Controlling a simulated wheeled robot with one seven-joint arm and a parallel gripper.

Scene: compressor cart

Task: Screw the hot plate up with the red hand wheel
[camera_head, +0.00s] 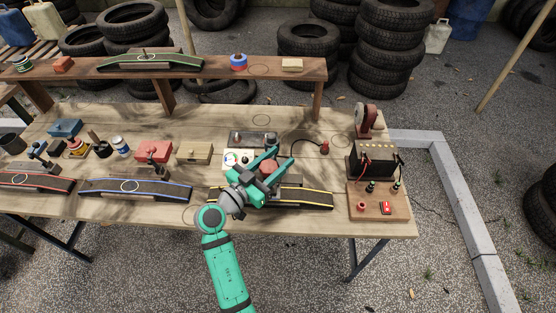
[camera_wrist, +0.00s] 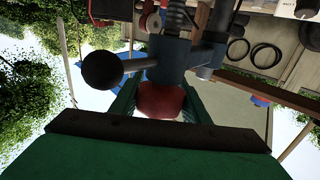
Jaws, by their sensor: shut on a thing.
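My gripper (camera_head: 274,163) reaches over the middle of the workbench, behind the yellow-edged strip (camera_head: 312,199). In the wrist view its two green fingers stand on either side of the red hand wheel (camera_wrist: 160,100) and are shut on it. The wheel also shows as a small reddish patch between the fingers in the head view (camera_head: 267,166). Next to the wheel in the wrist view is a dark blue-grey clamp body (camera_wrist: 178,58) with a round black knob (camera_wrist: 101,71). I cannot make out the hot plate for certain; my gripper hides much of the clamp.
A wooden board (camera_head: 378,206) with a red switch and a dark box (camera_head: 373,160) with cables stand at the right. Blue-edged (camera_head: 135,190) and red-edged (camera_head: 35,181) strips with clamps lie left. A raised shelf (camera_head: 205,73) runs behind. Bare wood shows at the bench's back left.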

